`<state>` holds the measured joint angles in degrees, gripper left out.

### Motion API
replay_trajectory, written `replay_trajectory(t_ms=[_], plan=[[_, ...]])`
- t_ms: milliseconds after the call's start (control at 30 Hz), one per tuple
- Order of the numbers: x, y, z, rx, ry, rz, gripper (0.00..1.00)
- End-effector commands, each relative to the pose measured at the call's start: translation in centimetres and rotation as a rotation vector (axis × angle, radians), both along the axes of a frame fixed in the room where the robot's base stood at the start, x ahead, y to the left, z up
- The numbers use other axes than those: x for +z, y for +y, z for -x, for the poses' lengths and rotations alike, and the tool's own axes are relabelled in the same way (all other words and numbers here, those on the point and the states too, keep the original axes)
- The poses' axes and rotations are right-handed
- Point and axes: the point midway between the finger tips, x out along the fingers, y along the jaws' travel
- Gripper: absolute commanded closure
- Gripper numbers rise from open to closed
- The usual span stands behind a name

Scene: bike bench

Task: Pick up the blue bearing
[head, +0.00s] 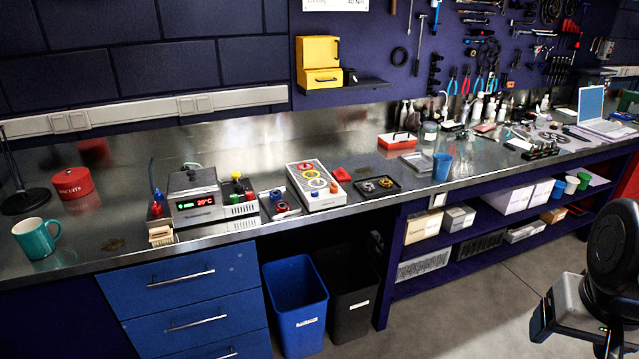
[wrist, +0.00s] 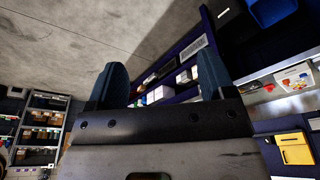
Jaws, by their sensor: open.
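I cannot make out the blue bearing for certain. In the head view, a small dark tray (head: 279,206) on the bench holds small parts, some red and some bluish, too small to identify. A white board with coloured rings (head: 316,187) lies beside it, and a black tray (head: 379,187) with a yellow ring and dark parts lies further right. My gripper (wrist: 160,85) is open in the wrist view, with nothing between its two dark fingers. It is well away from the bench top, with floor and shelving beyond the fingers.
A heater unit (head: 194,197) with a lit display stands left of the small tray. A teal mug (head: 37,239) and a red biscuit tin (head: 73,184) are at the left. A blue cup (head: 441,166) stands near the right front edge. A blue bin (head: 295,292) stands below.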

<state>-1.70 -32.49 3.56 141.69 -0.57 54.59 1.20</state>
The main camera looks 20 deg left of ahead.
Motion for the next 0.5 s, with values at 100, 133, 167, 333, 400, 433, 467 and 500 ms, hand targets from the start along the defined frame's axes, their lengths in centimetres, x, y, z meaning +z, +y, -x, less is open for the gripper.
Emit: replay_trajectory(t_ms=[100,133,167,333,400,433,467,500], plan=[[1.0,1.0,-2.4,0.024,0.010,-0.001,0.24],[1.4,1.3,-3.1,0.030,0.011,0.000,0.24],[1.7,1.6,-3.7,0.036,0.013,-0.001,0.24],[3.1,3.4,-7.4,0.070,0.024,0.000,0.24],[3.6,4.2,-8.9,0.083,0.029,0.000,0.24],[3.9,4.6,-9.5,0.088,0.030,-0.001,0.24],[4.0,5.0,-10.1,0.095,0.033,-0.001,0.24],[4.3,5.5,-11.0,0.104,0.037,-0.001,0.24]])
